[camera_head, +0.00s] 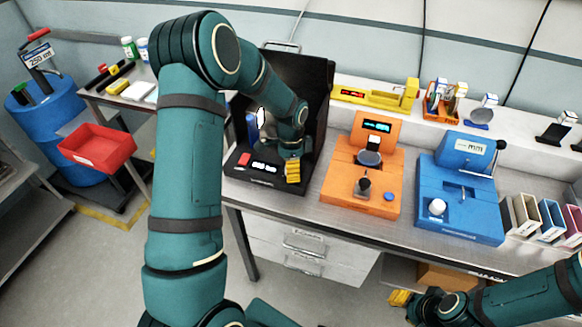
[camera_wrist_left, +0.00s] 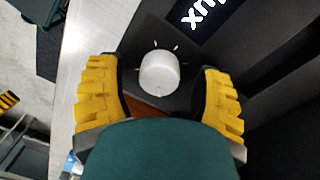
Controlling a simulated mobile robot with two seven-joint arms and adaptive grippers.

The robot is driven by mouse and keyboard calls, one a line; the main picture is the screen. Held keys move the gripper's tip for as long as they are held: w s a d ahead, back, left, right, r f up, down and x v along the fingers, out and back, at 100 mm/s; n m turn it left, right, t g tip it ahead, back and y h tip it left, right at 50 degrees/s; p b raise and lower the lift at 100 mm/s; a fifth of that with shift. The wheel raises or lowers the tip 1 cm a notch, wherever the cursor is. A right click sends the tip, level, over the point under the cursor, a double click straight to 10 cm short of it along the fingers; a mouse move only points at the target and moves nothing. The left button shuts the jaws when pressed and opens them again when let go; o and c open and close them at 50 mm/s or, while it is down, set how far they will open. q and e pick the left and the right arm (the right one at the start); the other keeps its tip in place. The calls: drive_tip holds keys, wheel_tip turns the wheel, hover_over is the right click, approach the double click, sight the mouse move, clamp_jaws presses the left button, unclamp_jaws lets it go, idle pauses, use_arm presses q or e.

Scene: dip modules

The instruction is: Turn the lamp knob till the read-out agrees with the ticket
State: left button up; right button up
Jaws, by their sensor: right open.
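The lamp box (camera_head: 262,180) is a black open-lidded case on the bench, with a lit white read-out (camera_head: 264,166) too small to read. In the left wrist view, part of the read-out (camera_wrist_left: 205,8) shows "lux", turned over. The white round lamp knob (camera_wrist_left: 159,73) stands between the yellow fingers of my left gripper (camera_wrist_left: 160,98), with gaps on both sides. My left gripper (camera_head: 292,170) is open over the box's front right corner and hides the knob in the head view. My right gripper (camera_head: 399,298) is open and empty before the bench. I cannot identify the ticket for certain.
A sign (camera_head: 40,56) seeming to read 250 stands by a blue drum (camera_head: 60,115) and a red bin (camera_head: 98,148). An orange device (camera_head: 340,185) and a blue device (camera_head: 468,205) stand right of the box. A yellow device (camera_head: 375,98) sits behind.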

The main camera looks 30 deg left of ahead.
use_arm(q)
drive_tip(key=shift+r, duration=0.1)
wheel_tip(320, 180, up, 12)
drive_tip(key=shift+w+a, duration=0.25)
idle(0.5)
idle(0.4)
